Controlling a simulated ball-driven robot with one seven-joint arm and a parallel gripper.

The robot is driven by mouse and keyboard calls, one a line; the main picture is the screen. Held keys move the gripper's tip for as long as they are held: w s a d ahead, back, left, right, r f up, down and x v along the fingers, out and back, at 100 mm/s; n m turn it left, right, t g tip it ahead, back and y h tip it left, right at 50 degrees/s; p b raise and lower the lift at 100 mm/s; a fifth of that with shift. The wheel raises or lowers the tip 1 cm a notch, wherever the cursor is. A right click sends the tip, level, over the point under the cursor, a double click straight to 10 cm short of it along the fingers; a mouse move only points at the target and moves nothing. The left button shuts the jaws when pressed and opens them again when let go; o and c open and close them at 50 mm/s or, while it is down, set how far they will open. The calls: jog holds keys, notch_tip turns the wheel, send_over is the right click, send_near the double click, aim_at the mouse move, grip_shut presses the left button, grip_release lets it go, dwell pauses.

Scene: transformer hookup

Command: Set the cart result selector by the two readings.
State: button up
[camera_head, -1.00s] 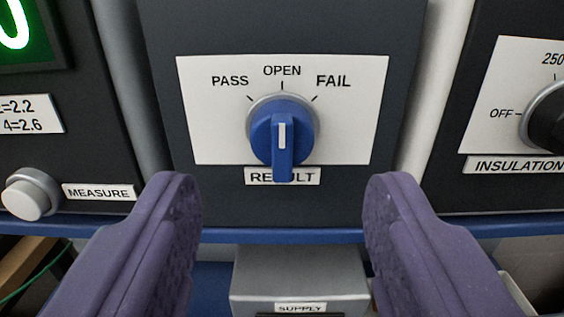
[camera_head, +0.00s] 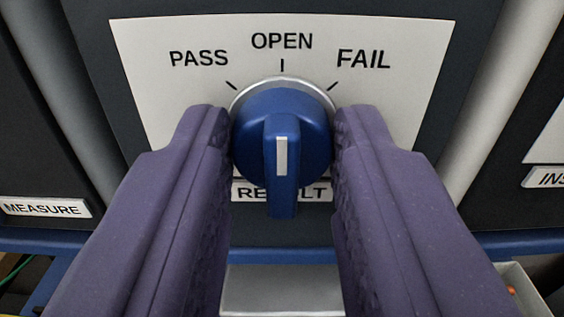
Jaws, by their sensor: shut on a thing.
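The blue result selector knob (camera_head: 283,150) sits on a white plate (camera_head: 150,100) marked PASS, OPEN and FAIL. Its white pointer line stands upright, in line with the OPEN mark. The knob's lower part hides the middle of the RESULT label (camera_head: 318,192). My gripper (camera_head: 282,128) is shut on the knob, with one purple finger on its left side and one on its right. The two readings are not in view.
A MEASURE label (camera_head: 45,207) shows on the dark unit at left. Part of another label (camera_head: 545,177) shows on the unit at right. A blue rail (camera_head: 490,242) runs below the panels, and a grey box top (camera_head: 280,285) lies under it.

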jog(key=n+b, duration=0.3)
jog(key=b, duration=0.1)
jog(key=shift+f+n, duration=0.2)
jog(key=shift+n, duration=0.2)
jog(key=n+b, duration=0.4)
jog(key=n, duration=0.1)
jog(key=shift+r, duration=0.1)
dwell(0.4)
jog(key=o, duration=1)
jog(key=shift+o, duration=0.2)
jog(key=shift+r, duration=0.1)
